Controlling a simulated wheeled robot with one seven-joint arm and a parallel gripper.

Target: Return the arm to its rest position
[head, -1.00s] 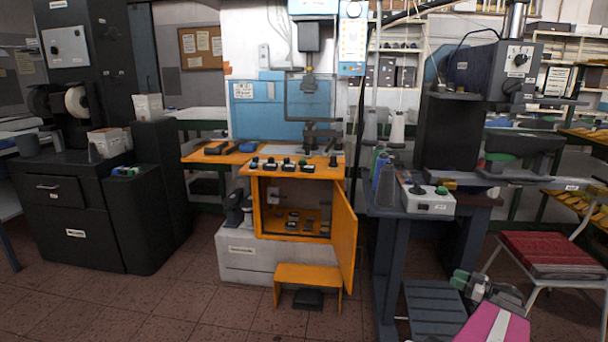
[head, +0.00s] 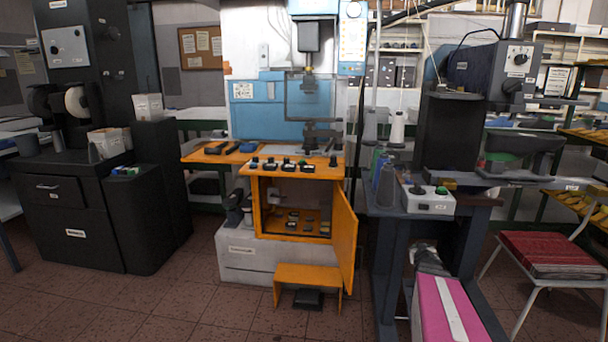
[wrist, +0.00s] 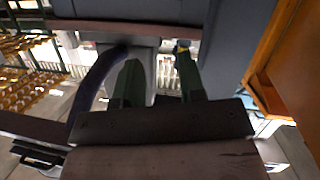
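My arm (head: 447,312), with a pink link and a white stripe, rises from the bottom edge in the head view, right of centre. It points away from the camera, beside the dark workbench, and my fingers cannot be made out there. In the wrist view my gripper (wrist: 158,64) has two green fingers standing apart with a gap between them. Nothing is held between them. A dark bench surface and dark blue-grey panels lie beyond the fingertips.
The dark workbench (head: 388,235) carries a white control box (head: 428,205). A chair with a red seat (head: 550,250) stands right of my arm. The orange cabinet (head: 252,215) has its door (head: 345,240) open. An orange step (head: 307,275) stands before it. Floor is clear at front left.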

